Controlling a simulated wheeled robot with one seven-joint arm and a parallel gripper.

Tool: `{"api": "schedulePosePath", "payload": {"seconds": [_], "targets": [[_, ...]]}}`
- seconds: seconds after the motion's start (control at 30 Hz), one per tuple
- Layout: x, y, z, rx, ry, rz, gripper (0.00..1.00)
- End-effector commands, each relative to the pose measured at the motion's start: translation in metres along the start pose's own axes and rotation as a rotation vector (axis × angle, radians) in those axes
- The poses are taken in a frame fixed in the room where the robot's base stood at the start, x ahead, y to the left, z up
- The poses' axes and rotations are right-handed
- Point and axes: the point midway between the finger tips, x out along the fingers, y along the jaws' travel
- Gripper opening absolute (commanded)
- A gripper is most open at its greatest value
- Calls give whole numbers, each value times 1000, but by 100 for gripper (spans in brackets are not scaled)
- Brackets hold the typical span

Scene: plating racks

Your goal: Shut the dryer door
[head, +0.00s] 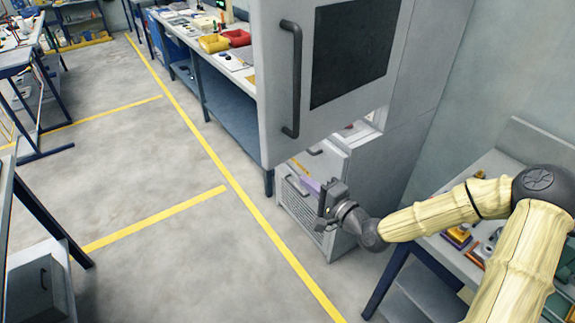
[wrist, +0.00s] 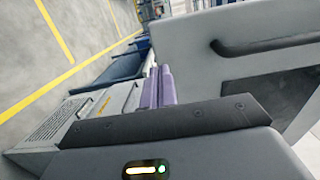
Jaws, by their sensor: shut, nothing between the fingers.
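The dryer door (head: 345,125) is a large grey panel with a dark window and a dark bar handle (head: 291,80). It stands open, swung out from the dryer cabinet (head: 338,165), with a lit gap showing below and right of it. My gripper (head: 308,184) is below the door's lower edge, in front of the cabinet's vented lower part. Its purple fingers are together and empty. In the wrist view the fingers (wrist: 160,86) lie left of the door (wrist: 185,45) and its handle (wrist: 265,46). I see no contact with the door.
A blue-framed workbench (head: 225,85) with red and yellow bins stands behind the door. A side table (head: 500,170) with tools is at the right, under my arm. Open concrete floor (head: 180,265) with yellow lines lies to the left.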

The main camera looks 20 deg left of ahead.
Motion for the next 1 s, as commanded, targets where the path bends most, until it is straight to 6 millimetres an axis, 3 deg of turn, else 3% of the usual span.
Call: {"api": "schedulePosePath", "payload": {"seconds": [0.3,0.5,1.0], "targets": [[56,-3,1,1,-1,-1,0],[79,-2,0,2,0,1,0],[85,0,-1,1,4,1,0]]}}
